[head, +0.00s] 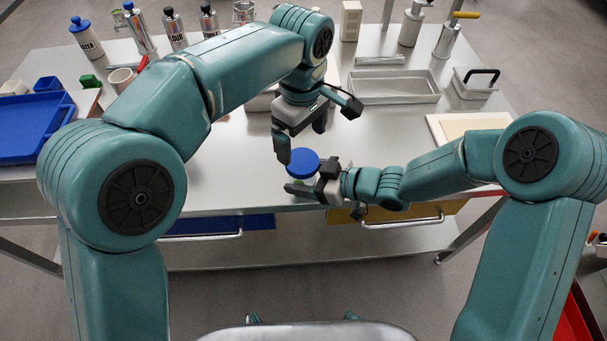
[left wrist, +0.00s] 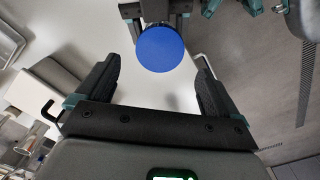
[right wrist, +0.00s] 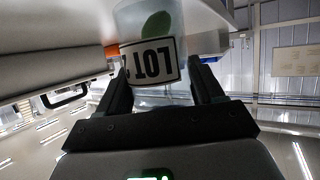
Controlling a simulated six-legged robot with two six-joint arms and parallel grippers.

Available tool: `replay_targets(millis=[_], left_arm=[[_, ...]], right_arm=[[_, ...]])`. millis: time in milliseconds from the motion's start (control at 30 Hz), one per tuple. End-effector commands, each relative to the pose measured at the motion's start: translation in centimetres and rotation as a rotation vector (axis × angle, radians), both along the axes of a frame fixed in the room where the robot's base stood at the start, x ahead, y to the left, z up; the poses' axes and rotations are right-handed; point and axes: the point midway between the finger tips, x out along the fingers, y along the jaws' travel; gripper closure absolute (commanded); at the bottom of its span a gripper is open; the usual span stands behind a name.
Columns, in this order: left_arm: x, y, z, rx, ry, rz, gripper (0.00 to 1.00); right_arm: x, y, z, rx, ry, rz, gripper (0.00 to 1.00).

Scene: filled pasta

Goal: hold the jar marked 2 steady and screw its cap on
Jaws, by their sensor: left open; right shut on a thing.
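A clear jar (right wrist: 150,20) with a green shape inside and a white label reading LOT stands between the fingers of my right gripper (right wrist: 160,80). The number on the label is cut off. The round blue cap (head: 302,162) sits at the jar's top in the head view; how far it is seated cannot be seen. The cap shows face-on in the left wrist view (left wrist: 160,48). My right gripper (head: 308,188) is shut on the jar from the right, near the table's front edge. My left gripper (head: 300,140) is open and empty, pointing down, above and just behind the cap.
The metal table (head: 235,160) is clear left of the jar. A metal tray (head: 394,87), a lidded container with a black handle (head: 475,82) and a pale board (head: 465,125) lie to the right. Bottles (head: 174,30) line the back. A blue tray (head: 30,128) is at far left.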

Motion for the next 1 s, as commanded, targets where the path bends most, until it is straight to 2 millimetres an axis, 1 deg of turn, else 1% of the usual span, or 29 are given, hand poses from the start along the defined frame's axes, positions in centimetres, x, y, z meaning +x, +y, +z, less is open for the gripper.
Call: replay_targets(millis=[33, 200, 300, 400, 533, 767, 867, 900, 933, 967, 1000], left_arm=[[-0.1, 0.1, -0.9, 0.002, 0.004, 0.0, 0.05], [-0.1, 0.1, -3.6, 0.001, 0.001, 0.0, 0.05], [-0.1, 0.0, -4.9, 0.001, 0.001, 0.0, 0.05], [0.0, 0.0, -5.7, -0.001, 0.001, 0.0, 0.05], [0.0, 0.0, -6.2, -0.002, -0.001, 0.0, 0.05], [0.0, 0.0, -6.2, -0.001, -0.001, 0.0, 0.05], [0.0, 0.0, -6.2, -0.001, -0.001, -0.001, 0.35], [0.0, 0.0, -6.2, -0.001, -0.001, -0.001, 0.48], [0.0, 0.0, -6.2, -0.001, -0.001, -0.001, 0.57], [0.0, 0.0, -6.2, -0.001, -0.001, -0.001, 0.63], [0.0, 0.0, -6.2, -0.001, -0.001, -0.001, 0.63]], right_arm=[[0.0, 0.0, 0.0, 0.001, 0.0, 0.0, 1.0], [0.0, 0.0, 0.0, 0.001, 0.0, 0.0, 1.0], [0.0, 0.0, 0.1, 0.001, 0.0, 0.0, 1.0], [0.0, 0.0, 0.1, 0.001, 0.0, 0.0, 1.0], [0.0, 0.0, 0.1, 0.001, 0.0, 0.0, 1.0], [0.0, 0.0, 0.0, 0.001, 0.0, 0.0, 1.0], [0.0, 0.0, 0.1, 0.001, 0.0, 0.0, 1.0], [0.0, 0.0, 0.1, 0.001, 0.0, 0.0, 1.0], [0.0, 0.0, 0.1, 0.001, 0.0, 0.0, 1.0], [0.0, 0.0, 0.1, 0.001, 0.0, 0.0, 1.0], [0.0, 0.0, 0.0, 0.001, 0.0, 0.0, 1.0]])
